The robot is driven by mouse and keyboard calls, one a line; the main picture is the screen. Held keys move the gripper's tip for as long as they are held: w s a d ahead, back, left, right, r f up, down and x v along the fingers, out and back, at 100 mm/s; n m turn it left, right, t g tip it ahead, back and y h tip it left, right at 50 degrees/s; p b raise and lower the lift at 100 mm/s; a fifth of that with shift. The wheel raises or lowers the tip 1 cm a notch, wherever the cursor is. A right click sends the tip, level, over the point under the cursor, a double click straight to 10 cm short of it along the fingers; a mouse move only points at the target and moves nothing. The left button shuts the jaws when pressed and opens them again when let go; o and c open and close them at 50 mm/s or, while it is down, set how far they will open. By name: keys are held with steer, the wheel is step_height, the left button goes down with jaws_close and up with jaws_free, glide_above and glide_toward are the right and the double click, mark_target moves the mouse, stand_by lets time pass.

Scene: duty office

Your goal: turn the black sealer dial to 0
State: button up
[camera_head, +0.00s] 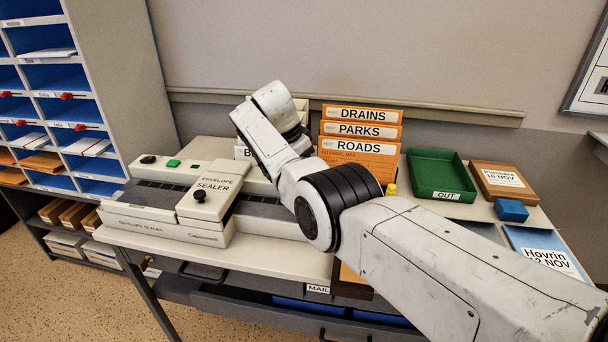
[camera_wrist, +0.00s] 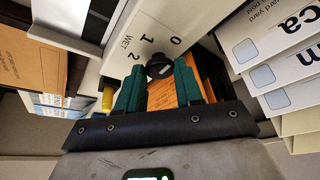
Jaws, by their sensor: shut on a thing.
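The black dial (camera_wrist: 159,66) sits on a pale panel in the wrist view, with the marks 0, 1, 2 and WET printed around its upper and left sides. Which mark the dial points to is too small to tell. In the head view the envelope sealer (camera_head: 215,182) lies on the table, left of my arm.
Orange folders (camera_head: 358,148) marked DRAINS, PARKS and ROADS stand behind my arm. A green OUT tray (camera_head: 436,192), a brown box (camera_head: 504,180) and a blue block (camera_head: 511,210) are to the right. Blue pigeonholes (camera_head: 50,75) stand left. White envelopes (camera_wrist: 265,50) are close right in the wrist view.

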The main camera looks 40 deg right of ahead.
stand_by(0.4)
steer(key=o, duration=1)
steer(key=shift+o, duration=0.2)
steer(key=shift+r, duration=0.1)
steer(key=v, duration=1)
steer(key=shift+w+r, duration=0.2)
steer(key=shift+r, duration=0.1)
steer(key=shift+a, duration=0.15)
